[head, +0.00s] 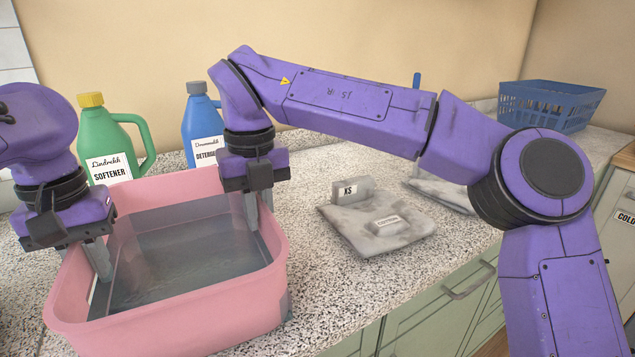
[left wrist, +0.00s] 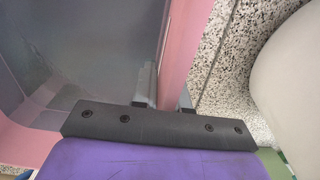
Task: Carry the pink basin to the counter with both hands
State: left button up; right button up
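The pink basin (head: 190,318) is at the front left of the head view, over the speckled counter (head: 335,290). It looks level and holds greyish water (head: 185,255). I cannot tell whether its base touches the counter. My left gripper (head: 100,262) is at the basin's left rim. In the left wrist view the pink wall (left wrist: 180,45) runs between its two fingers (left wrist: 166,95), which appear closed against it. My right gripper (head: 256,212) points down at the right rim, one finger inside and one by the wall; it appears shut on it. The outer finger is partly hidden.
A green softener bottle (head: 118,130) and a blue detergent bottle (head: 200,120) stand behind the basin. A grey folded cloth (head: 405,238) with an XS tag lies to its right. A blue basket (head: 548,105) is at the back right. Bare counter lies between basin and cloth.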

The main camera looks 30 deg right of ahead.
pick_arm(q)
jog(key=o, duration=0.3)
jog(key=shift+r, duration=0.15)
pick_arm(e)
jog(key=o, duration=0.3)
jog(key=shift+r, duration=0.15)
pick_arm(q)
jog(key=shift+s, duration=0.2)
pick_arm(e)
jog(key=shift+s+r, duration=0.1)
jog(key=shift+s, duration=0.1)
pick_arm(q)
jog(key=shift+w+r, duration=0.15)
jog(key=shift+r, duration=0.15)
notch_tip(320, 180, up, 11)
jog(key=shift+r, duration=0.25)
pick_arm(e)
jog(key=shift+r, duration=0.15)
notch_tip(320, 180, up, 12)
jog(key=shift+f, duration=0.2)
